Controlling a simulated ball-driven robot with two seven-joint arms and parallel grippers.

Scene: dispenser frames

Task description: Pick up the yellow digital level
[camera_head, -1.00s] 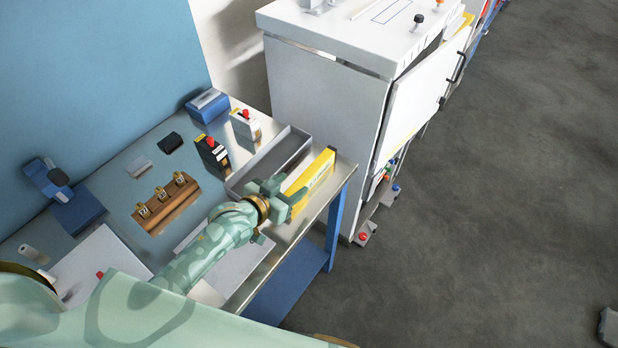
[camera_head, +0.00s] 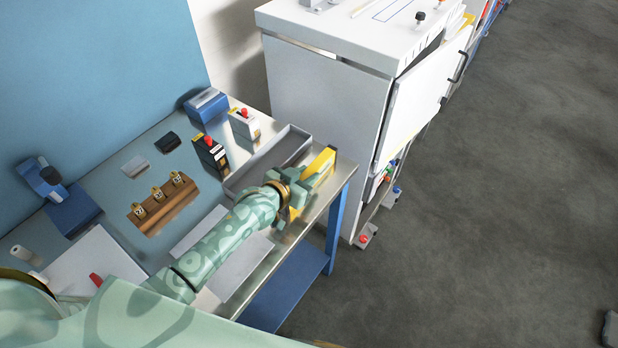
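The yellow digital level (camera_head: 326,160) lies near the right edge of the metal-topped bench, beside a long grey tray. Its far end shows past my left gripper (camera_head: 305,186), and a bit of yellow shows on the near side. The gripper's hand and fingers cover the level's middle. The fingers are at the level, but their gap is hidden, so I cannot tell whether they grip it. My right gripper is out of view.
The grey tray (camera_head: 268,160) is close on the left of the level. A wooden block with brass pieces (camera_head: 163,203) and a black box with a red knob (camera_head: 211,155) stand farther left. A white cabinet (camera_head: 322,112) rises behind the bench.

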